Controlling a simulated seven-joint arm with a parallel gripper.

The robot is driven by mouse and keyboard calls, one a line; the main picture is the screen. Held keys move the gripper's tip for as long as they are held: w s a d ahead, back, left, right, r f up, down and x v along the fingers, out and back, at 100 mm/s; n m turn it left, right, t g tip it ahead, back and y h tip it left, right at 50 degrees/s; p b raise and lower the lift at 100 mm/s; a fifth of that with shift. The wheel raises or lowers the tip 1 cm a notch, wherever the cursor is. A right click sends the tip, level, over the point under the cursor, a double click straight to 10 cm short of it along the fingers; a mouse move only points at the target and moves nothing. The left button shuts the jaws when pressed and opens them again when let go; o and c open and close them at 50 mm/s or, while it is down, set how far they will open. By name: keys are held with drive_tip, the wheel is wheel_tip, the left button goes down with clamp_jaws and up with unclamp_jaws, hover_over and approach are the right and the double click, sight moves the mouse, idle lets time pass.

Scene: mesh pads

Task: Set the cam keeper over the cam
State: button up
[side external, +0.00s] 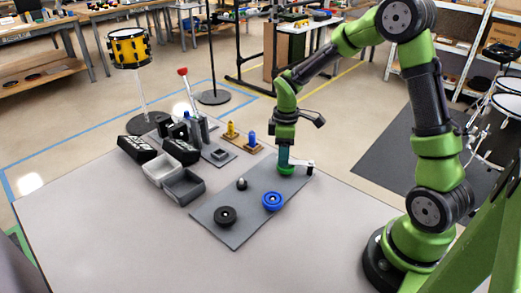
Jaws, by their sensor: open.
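A green round piece (286,171) shows at the mat's far right end. I cannot tell from this view which of these is the cam or the cam keeper. My gripper (297,167) points down over the mat's far right end, right above or around the green piece. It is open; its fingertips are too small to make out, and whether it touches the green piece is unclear.
Wooden bases with a yellow peg (230,130) and a blue peg (252,141) stand farther back, near a small grey square tray (219,155). The table's front is bare.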

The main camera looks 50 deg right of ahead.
wheel_tip(320, 180, up, 17)
idle(0.5)
drive_tip(key=shift+f, duration=0.1)
drive_tip(key=s+a+r+m+t+y, duration=0.2)
drive_tip(key=s+a+m+t, duration=0.5)
drive_tip(key=s+a+m, duration=0.4)
drive_tip(key=shift+s, duration=2.2)
drive_tip(key=shift+a+r, duration=0.1)
